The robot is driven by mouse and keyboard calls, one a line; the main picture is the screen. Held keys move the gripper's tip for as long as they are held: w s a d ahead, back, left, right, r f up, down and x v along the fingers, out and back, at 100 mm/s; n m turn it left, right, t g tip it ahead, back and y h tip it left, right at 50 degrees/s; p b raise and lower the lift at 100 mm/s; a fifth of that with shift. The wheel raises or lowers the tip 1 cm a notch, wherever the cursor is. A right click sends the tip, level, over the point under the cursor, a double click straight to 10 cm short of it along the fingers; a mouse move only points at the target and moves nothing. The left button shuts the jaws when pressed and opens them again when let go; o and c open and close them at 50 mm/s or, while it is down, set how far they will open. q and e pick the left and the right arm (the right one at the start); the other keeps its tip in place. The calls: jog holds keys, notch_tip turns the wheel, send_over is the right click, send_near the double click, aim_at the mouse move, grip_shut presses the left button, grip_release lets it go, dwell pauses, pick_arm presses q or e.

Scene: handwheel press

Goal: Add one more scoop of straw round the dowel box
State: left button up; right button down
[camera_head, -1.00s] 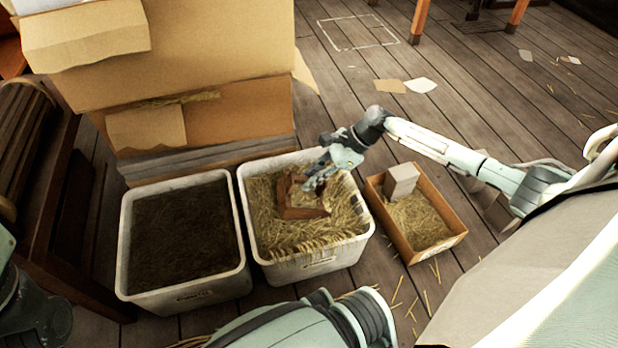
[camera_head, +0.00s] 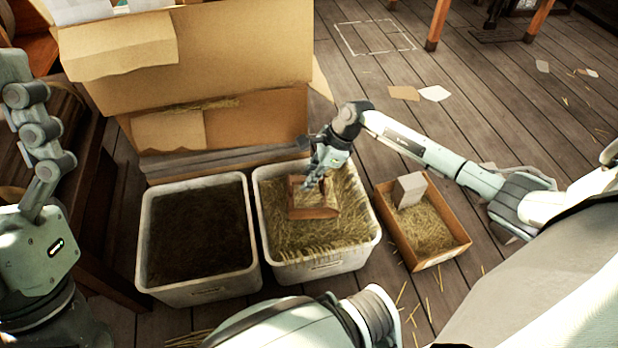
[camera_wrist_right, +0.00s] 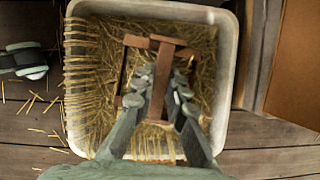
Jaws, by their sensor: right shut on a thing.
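A reddish wooden scoop (camera_head: 315,213), shaped like a small open box with a bar across it, sits in the straw of the right white tub (camera_head: 327,268). My right gripper (camera_head: 313,184) is shut on the scoop. In the right wrist view, the right gripper's fingers (camera_wrist_right: 160,88) close on the scoop's wooden bar (camera_wrist_right: 153,42), with straw around and inside the frame. A pale grey box (camera_head: 409,188), likely the dowel box, stands upright in straw at the back of an orange-brown tray (camera_head: 440,257). My left arm is at the left edge; its jaws are not visible.
A white tub of dark material (camera_head: 197,238) stands left of the straw tub. A large cardboard box (camera_head: 200,60) rises behind both. Loose straw and paper scraps (camera_head: 434,93) lie on the plank floor. Open floor lies right of the tray.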

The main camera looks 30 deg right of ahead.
notch_tip(320, 180, up, 4)
jog(key=p, duration=0.3)
jog(key=shift+a, duration=0.15)
jog(key=shift+r+p, duration=0.95)
pick_arm(q)
jog(key=w+d+f+g+y, duration=0.2)
jog(key=w+f+g, duration=0.5)
jog(key=f+g, duration=0.3)
jog(key=shift+w+d+f+m, duration=0.3)
jog(key=shift+d+f, duration=0.1)
jog(key=shift+f, duration=0.4)
pick_arm(e)
jog(key=shift+r, duration=0.25)
